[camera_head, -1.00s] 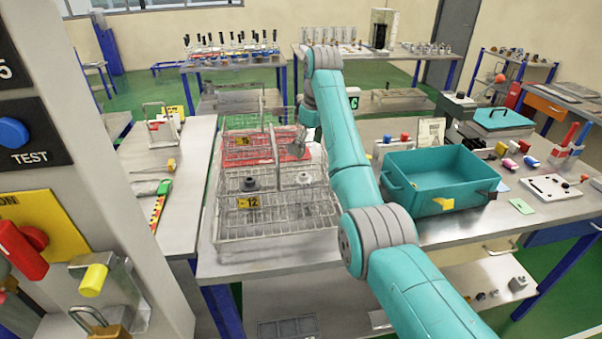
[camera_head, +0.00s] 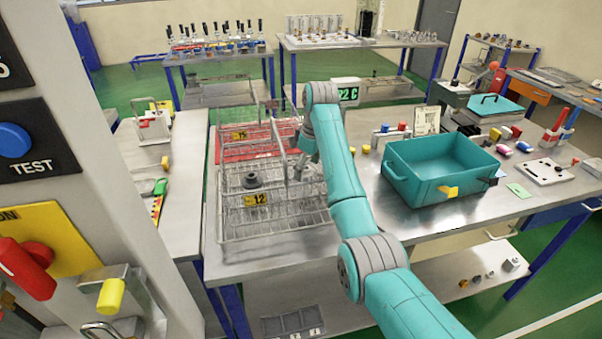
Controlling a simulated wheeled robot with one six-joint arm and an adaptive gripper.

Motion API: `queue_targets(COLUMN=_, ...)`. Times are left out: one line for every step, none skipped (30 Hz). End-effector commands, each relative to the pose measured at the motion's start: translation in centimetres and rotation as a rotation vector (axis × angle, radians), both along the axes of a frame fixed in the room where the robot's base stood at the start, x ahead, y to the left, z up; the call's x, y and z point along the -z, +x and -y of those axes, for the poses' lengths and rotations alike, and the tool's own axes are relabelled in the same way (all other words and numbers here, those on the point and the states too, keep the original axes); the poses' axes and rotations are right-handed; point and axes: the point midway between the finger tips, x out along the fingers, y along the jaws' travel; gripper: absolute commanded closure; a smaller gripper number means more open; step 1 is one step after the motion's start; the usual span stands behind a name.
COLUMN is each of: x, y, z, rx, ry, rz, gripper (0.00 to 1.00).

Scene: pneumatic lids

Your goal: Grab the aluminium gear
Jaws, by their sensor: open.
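My gripper (camera_head: 298,168) is open and low over the right side of the front wire basket (camera_head: 235,215), the one tagged 12. The arm link covers part of the view there. A dark grey gear-like part (camera_head: 251,180) lies in the left half of that basket, apart from the gripper. A lighter, silvery part lay in the right half of the basket in the earlier view; its place is now mostly hidden by the gripper and arm. I cannot tell whether the fingers touch or surround it.
A second basket (camera_head: 240,136) with a red base and a yellow tag stands behind. Thin wire walls rise around the gripper. A teal open bin (camera_head: 425,190) stands right of my arm. A grey panel with a TEST button (camera_head: 14,139) fills the near left.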

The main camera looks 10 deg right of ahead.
Motion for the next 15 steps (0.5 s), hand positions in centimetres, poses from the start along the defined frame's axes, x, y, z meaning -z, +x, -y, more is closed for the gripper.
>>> queue_targets(x=0.12, y=0.00, z=0.06, rx=0.000, ry=0.000, rz=0.001, gripper=0.12)
queue_targets(x=0.13, y=0.00, z=0.06, rx=0.000, ry=0.000, rz=0.001, gripper=0.12)
queue_targets(x=0.10, y=0.01, z=0.05, rx=0.000, ry=0.000, rz=0.001, gripper=0.12)
queue_targets(x=0.09, y=0.01, z=0.03, rx=0.000, ry=0.000, rz=0.001, gripper=0.12)
queue_targets(x=0.08, y=0.02, z=0.03, rx=0.000, ry=0.000, rz=0.001, gripper=0.12)
queue_targets(x=0.08, y=0.02, z=0.03, rx=0.000, ry=0.000, rz=0.001, gripper=0.12)
queue_targets(x=0.08, y=0.02, z=0.01, rx=0.000, ry=0.000, rz=0.001, gripper=0.20)
queue_targets(x=0.08, y=0.02, z=0.01, rx=0.000, ry=0.000, rz=0.001, gripper=0.28)
queue_targets(x=0.07, y=0.01, z=0.01, rx=0.000, ry=0.000, rz=0.001, gripper=0.38)
queue_targets(x=0.07, y=0.01, z=0.01, rx=0.000, ry=0.000, rz=0.001, gripper=0.45)
queue_targets(x=0.07, y=0.02, z=0.01, rx=0.000, ry=0.000, rz=0.001, gripper=0.53)
queue_targets(x=0.07, y=0.01, z=0.00, rx=0.000, ry=0.000, rz=0.001, gripper=0.62)
queue_targets(x=0.07, y=0.01, z=0.00, rx=0.000, ry=0.000, rz=0.001, gripper=0.70)
queue_targets(x=0.08, y=0.02, z=0.00, rx=0.000, ry=0.000, rz=0.001, gripper=0.78)
queue_targets(x=0.08, y=0.02, z=0.00, rx=0.000, ry=0.000, rz=0.001, gripper=0.79)
